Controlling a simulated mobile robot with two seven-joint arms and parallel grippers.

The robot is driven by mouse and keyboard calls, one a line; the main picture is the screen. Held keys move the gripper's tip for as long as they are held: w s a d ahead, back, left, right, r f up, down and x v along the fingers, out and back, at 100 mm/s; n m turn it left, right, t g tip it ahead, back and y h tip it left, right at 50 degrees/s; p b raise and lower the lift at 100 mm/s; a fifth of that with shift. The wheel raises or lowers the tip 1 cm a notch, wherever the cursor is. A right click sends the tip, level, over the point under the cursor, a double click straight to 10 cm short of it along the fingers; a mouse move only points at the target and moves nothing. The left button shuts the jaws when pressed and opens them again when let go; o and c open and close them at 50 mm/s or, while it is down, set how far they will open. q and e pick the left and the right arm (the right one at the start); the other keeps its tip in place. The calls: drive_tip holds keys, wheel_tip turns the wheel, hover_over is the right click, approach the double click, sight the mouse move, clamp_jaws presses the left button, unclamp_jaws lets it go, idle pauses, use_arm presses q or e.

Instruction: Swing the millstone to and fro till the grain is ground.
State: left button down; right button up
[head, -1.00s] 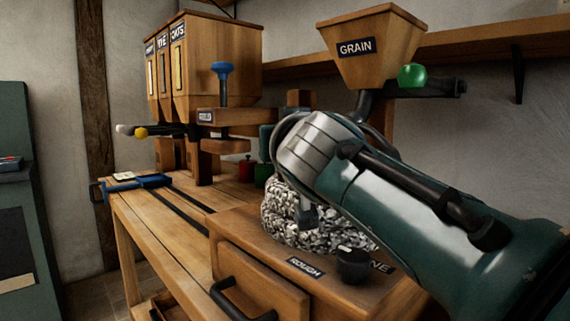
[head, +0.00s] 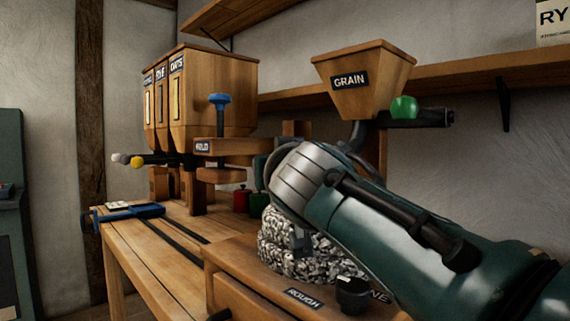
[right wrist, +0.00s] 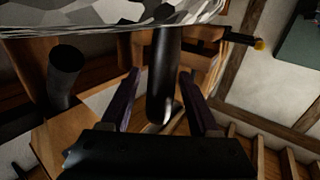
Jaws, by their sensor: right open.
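The millstone (head: 283,254), a speckled black-and-white stone, sits on the wooden bench behind the rough/fine knob. It also fills the top of the right wrist view (right wrist: 110,12). My right arm reaches across it from the right in the head view and hides part of it. In the right wrist view my right gripper (right wrist: 158,76) is open, with one finger on each side of a black upright handle (right wrist: 164,65) by the stone. I cannot tell whether either finger touches it. The wooden GRAIN hopper (head: 362,84) stands behind. My left gripper is not in view.
The black knob (head: 352,295) between the ROUGH and FINE labels stands in front of the stone; it appears left in the right wrist view (right wrist: 65,72). Labelled bins (head: 215,95) and a blue clamp (head: 130,213) are left.

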drive_tip(key=shift+s, duration=0.1)
drive_tip(key=shift+s+d+r+p, duration=0.15)
drive_tip(key=shift+s+p, duration=0.45)
drive_tip(key=shift+p, duration=0.15)
drive_tip(key=p, duration=0.3)
hover_over(287, 222)
drive_tip(key=shift+s+d, duration=0.15)
drive_tip(key=shift+s, duration=0.55)
